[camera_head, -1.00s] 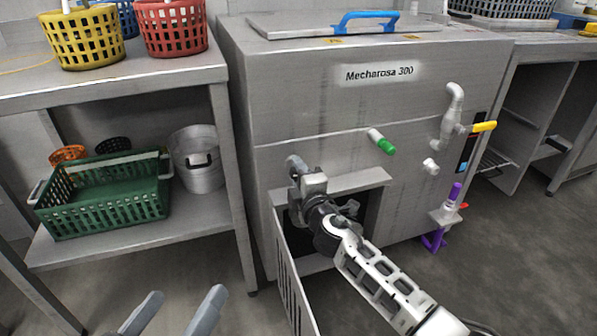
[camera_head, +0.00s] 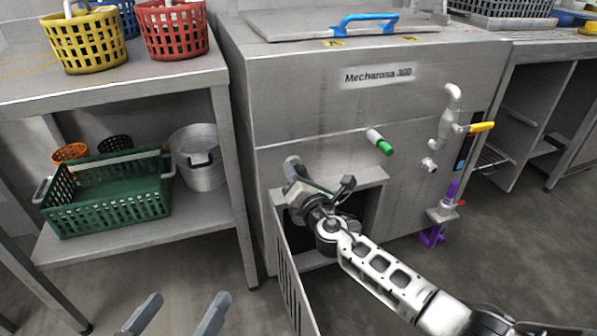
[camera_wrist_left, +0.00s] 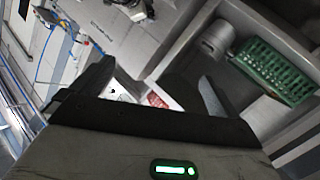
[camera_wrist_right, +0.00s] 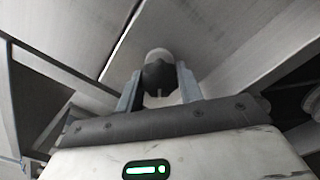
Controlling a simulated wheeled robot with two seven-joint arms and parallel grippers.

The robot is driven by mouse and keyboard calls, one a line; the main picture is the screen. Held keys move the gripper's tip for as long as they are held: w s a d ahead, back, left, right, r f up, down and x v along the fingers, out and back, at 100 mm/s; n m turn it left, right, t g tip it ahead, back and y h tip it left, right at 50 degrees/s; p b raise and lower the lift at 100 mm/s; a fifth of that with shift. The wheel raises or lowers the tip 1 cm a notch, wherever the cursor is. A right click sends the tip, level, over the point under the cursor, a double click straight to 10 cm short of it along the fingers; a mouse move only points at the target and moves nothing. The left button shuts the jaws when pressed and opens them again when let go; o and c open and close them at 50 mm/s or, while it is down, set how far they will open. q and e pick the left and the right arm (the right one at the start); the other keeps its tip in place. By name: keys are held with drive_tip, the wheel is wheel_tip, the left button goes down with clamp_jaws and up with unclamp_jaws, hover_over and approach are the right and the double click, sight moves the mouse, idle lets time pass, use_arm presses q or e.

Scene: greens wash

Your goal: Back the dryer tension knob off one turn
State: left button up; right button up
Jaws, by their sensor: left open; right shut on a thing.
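The steel machine (camera_head: 330,120) marked "Mecharosa 300" stands in the middle of the head view, with a small lower compartment open. My right gripper (camera_head: 297,180) is at the upper left of that compartment. It is shut on a knob, which shows in the right wrist view as a dark grip (camera_wrist_right: 157,76) between the two fingers, with a pale round part behind it. In the head view a grey round end (camera_head: 291,165) shows just beyond the gripper; the wrist hides most of that spot. My left gripper (camera_head: 182,312) is open and empty, low at the bottom left.
The opened compartment door (camera_head: 291,270) hangs to the left below my right wrist. A green-tipped handle (camera_head: 380,142), a yellow-handled valve (camera_head: 482,127) and a purple-handled valve (camera_head: 452,191) stick out from the front. A shelf at left holds a green crate (camera_head: 108,209) and a pot (camera_head: 199,172).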

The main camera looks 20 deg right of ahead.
drive_tip(key=shift+r+n, duration=0.15)
drive_tip(key=shift+n, duration=0.35)
drive_tip(key=shift+n+p, duration=0.45)
drive_tip(key=shift+n, duration=0.75)
use_arm(q)
drive_tip(key=shift+a+f+m+y, duration=0.2)
drive_tip(key=shift+f+m+y, duration=0.1)
use_arm(e)
drive_tip(key=shift+n, duration=0.3)
use_arm(q)
drive_tip(key=shift+f+g, duration=0.1)
drive_tip(key=shift+g, duration=0.2)
use_arm(e)
drive_tip(key=o, duration=1)
use_arm(q)
drive_tip(key=shift+r, duration=0.2)
use_arm(e)
drive_tip(key=shift+s, duration=0.1)
